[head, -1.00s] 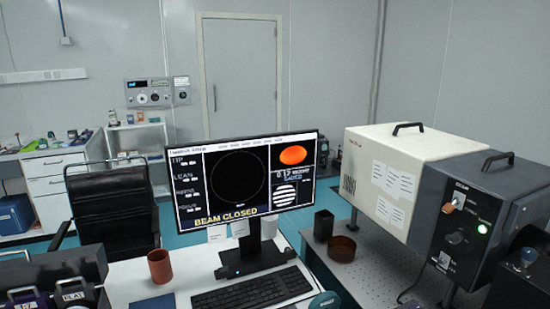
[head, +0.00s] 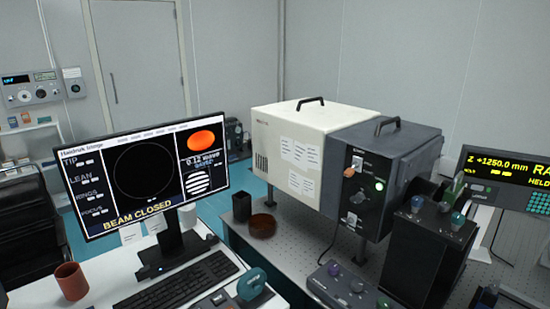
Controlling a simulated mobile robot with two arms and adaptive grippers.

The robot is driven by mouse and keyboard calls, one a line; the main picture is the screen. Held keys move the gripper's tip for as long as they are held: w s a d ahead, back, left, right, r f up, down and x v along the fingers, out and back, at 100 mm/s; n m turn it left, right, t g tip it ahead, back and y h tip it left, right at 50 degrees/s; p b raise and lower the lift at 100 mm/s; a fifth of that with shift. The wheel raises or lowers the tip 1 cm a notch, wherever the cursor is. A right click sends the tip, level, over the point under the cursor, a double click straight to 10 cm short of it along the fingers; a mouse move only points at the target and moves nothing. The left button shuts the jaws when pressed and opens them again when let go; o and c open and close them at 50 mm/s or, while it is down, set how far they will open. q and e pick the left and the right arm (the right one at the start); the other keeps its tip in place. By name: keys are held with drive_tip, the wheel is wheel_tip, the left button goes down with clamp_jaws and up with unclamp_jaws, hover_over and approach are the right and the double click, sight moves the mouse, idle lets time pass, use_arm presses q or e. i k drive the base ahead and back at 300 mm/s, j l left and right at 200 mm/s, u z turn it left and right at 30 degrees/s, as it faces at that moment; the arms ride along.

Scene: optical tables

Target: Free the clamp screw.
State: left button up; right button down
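Neither of my grippers shows in the head view. I cannot make out for certain which part is the clamp screw. A dark grey instrument unit (head: 385,180) on the perforated table has an orange knob, a grey knob and a lit green lamp on its front. It adjoins a white housing (head: 290,155) with a black top handle. A black block (head: 420,255) stands to the right, with several small coloured knobs on top, one of them teal (head: 457,221). A low control box (head: 345,288) with several coloured knobs is in front.
A monitor (head: 140,178) reading BEAM CLOSED stands on the white desk at left, with a keyboard (head: 178,282), a red-brown mug (head: 71,281) and a teal object (head: 252,284). A dark cup (head: 242,207) and a brown dish (head: 262,226) sit on the perforated table's left end.

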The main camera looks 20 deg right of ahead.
sight(443, 207)
drive_tip(key=z, duration=1.6)
